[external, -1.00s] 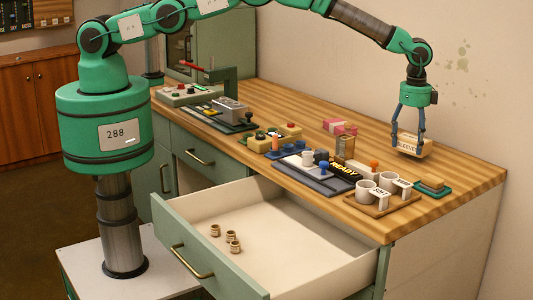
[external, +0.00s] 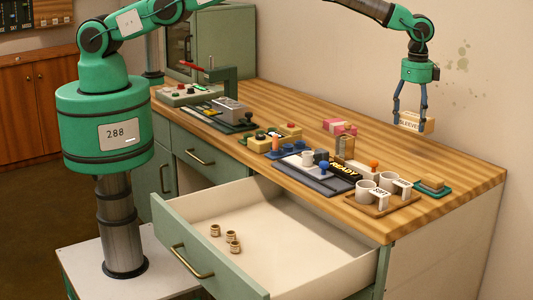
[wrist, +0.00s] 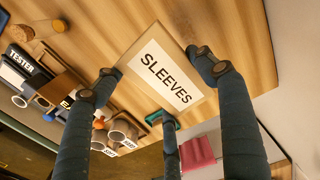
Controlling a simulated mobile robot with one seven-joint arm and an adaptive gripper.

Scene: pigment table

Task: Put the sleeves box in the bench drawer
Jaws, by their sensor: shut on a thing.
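The sleeves box (external: 411,122) is a small tan box with a white label reading SLEEVES. My gripper (external: 411,112) is shut on it and holds it above the back right of the bench top. In the wrist view the box (wrist: 150,50) sits between the fingers, label toward the camera. The bench drawer (external: 290,230) is pulled open at the front of the bench, to the lower left of my gripper. Several small ribbed tan pieces (external: 233,246) stand inside it toward its left; the rest of its floor is bare.

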